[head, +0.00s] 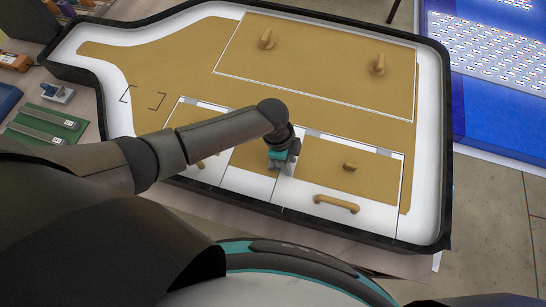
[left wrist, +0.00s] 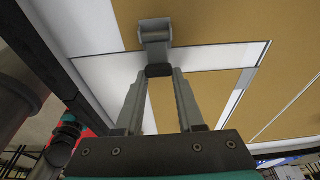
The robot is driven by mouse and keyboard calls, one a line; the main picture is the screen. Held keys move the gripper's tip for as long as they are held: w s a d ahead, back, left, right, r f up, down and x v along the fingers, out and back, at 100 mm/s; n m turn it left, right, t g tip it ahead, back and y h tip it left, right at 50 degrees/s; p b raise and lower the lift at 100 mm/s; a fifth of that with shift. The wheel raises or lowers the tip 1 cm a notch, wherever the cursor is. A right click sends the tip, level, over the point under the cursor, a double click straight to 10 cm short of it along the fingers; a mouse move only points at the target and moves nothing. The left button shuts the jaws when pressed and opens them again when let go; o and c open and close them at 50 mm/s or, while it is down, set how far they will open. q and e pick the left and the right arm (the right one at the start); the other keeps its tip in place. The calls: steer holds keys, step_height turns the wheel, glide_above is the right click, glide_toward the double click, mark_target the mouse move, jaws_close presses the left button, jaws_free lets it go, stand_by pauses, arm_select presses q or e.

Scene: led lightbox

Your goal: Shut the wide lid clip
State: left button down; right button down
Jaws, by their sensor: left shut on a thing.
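The wide lid clip, a grey clip (left wrist: 155,32) with a dark tab at its end, shows at the top middle of the left wrist view. My left gripper (left wrist: 161,71) is shut on that dark tab, with a fingertip on each side. In the head view my left gripper (head: 281,163) points down at the front middle of the lightbox and hides most of the clip there. The tan panel (head: 320,165) with a small knob lies just right of the gripper. I cannot tell how far the clip is turned. My right gripper is in neither view.
The lightbox has a raised black rim (head: 447,150). A wide tan panel (head: 325,75) with two knobs lies at the back. A tan bar handle (head: 336,203) stands at the front right. A green board (head: 45,125) and small parts lie at the left.

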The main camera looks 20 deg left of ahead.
arm_select(q)
steer(key=shift+s+d+f, duration=0.1)
steer(key=shift+d+f, duration=0.25)
steer(key=shift+f, duration=0.05)
steer(key=shift+f+b, duration=0.2)
steer(key=shift+b, duration=0.1)
steer(key=c, duration=1)
jaws_free()
steer(key=shift+s, duration=0.1)
steer(key=shift+c, duration=0.2)
steer(key=o, duration=0.5)
steer(key=shift+f, duration=0.15)
steer(key=shift+s, duration=0.1)
steer(key=shift+a, duration=0.1)
steer(key=shift+w+p+v, duration=0.15)
steer(key=shift+p+v, duration=0.9)
steer(key=shift+v, duration=0.05)
steer(key=shift+w+p+v, duration=0.15)
steer(key=shift+p+v, duration=0.9)
steer(key=shift+v, duration=0.05)
